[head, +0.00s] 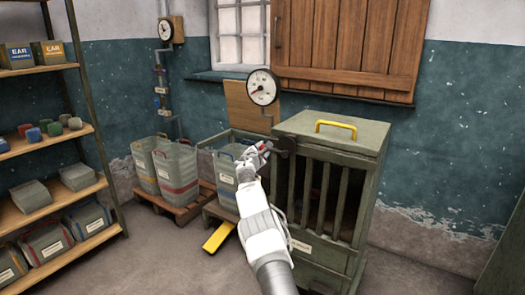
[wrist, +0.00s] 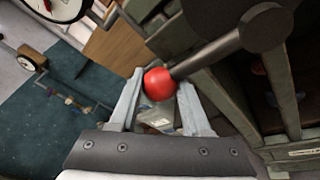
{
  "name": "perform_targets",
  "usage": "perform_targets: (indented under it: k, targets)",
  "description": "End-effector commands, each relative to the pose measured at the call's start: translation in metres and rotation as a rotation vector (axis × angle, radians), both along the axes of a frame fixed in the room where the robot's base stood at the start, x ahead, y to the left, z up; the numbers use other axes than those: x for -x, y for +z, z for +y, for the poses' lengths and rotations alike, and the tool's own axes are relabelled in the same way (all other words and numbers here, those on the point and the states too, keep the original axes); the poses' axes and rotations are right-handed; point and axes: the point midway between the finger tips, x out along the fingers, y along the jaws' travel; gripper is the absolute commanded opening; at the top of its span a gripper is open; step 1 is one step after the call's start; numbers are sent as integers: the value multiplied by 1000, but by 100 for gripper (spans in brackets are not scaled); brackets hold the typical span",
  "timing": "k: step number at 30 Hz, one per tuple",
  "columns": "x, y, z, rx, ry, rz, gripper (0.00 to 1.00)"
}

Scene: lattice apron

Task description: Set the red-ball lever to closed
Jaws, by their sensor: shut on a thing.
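The red ball (wrist: 159,84) is the knob of a dark lever rod (wrist: 205,57) that runs to a dark round hub (wrist: 266,26) in the wrist view. My gripper (wrist: 157,92) has its two pale fingers on either side of the ball and is shut on it. In the head view my gripper (head: 255,158) reaches the left front edge of a green slatted cabinet (head: 345,140), at the lever's dark hub (head: 286,144). The ball is mostly hidden there, with only a little red showing by the fingers.
A round gauge (head: 263,87) stands behind the cabinet. Grey bins (head: 178,172) sit on a wooden pallet at the back. A yellow bar (head: 219,237) lies low left of my arm. A loaded shelf (head: 80,144) stands at the left. Floor between shelf and arm looks clear.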

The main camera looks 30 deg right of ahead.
Motion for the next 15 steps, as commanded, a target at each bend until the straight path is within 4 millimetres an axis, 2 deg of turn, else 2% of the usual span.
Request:
perform_targets:
  k: [1, 5, 6, 10, 11, 15]
  targets:
    - [0, 7, 0, 5, 0, -6, 0]
    - [0, 7, 0, 4, 1, -8, 0]
    - [0, 7, 0, 4, 1, -8, 51]
    - [0, 6, -1, 3, -1, -7, 74]
    - [0, 6, -1, 3, -1, -7, 77]
    - [0, 4, -1, 2, 0, -4, 77]
